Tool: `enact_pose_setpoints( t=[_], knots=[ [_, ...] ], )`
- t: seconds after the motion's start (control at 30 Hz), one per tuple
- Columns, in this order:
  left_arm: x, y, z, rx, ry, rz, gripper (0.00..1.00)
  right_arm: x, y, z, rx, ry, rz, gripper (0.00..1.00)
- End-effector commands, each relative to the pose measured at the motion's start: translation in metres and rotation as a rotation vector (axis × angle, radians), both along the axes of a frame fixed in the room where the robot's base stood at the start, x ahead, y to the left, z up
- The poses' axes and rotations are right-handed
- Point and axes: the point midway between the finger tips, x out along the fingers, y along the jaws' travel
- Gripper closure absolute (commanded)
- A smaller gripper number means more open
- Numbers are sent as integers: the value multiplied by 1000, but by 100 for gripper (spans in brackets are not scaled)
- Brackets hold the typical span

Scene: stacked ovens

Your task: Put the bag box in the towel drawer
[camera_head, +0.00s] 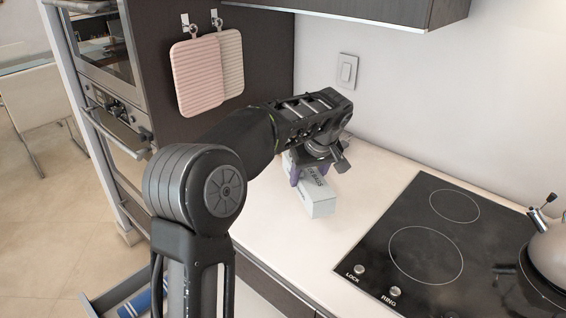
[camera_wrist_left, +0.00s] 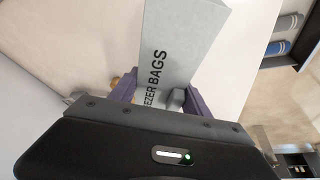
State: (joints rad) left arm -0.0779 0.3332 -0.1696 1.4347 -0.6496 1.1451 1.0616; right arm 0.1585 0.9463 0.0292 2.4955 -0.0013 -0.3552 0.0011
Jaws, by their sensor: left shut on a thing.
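The bag box (camera_head: 319,202) is a pale grey-white carton over the white counter, to the left of the cooktop. My left gripper (camera_head: 314,168) is shut on it from above. In the left wrist view the bag box (camera_wrist_left: 182,40) shows the letters "EZER BAGS" and sits between the purple fingers of my left gripper (camera_wrist_left: 155,95). I cannot tell whether the box still touches the counter. The towel drawer (camera_head: 98,300) is pulled open at the lower left, with a blue towel (camera_head: 135,303) in it. In the left wrist view the drawer shows rolled towels (camera_wrist_left: 280,48). My right gripper is out of view.
A black cooktop (camera_head: 455,240) with a kettle (camera_head: 548,255) lies to the right. Stacked ovens (camera_head: 105,60) stand at the left. Two pot holders (camera_head: 197,75) hang on the dark side panel. The counter's front edge (camera_head: 275,275) lies between the box and the drawer.

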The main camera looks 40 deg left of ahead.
Motion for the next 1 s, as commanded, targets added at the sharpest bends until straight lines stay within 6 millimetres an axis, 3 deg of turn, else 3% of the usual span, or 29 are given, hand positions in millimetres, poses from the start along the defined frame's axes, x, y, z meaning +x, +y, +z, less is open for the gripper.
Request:
enact_pose_setpoints(
  t=[0.03, 0.2, 0.4, 0.6, 1.0],
  knots=[
    [-1, -25, -5, -2, 1, -124, 93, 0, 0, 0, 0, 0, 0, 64],
    [-9, -105, -21, -1, -2, -545, 93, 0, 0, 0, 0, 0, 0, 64],
    [-27, -168, -31, -1, -3, -874, 93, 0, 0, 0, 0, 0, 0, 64],
    [-35, -187, -35, 0, -1, -975, 93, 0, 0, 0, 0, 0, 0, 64],
    [-34, -186, -35, 0, -1, -972, 93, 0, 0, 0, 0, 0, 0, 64]
  ],
)
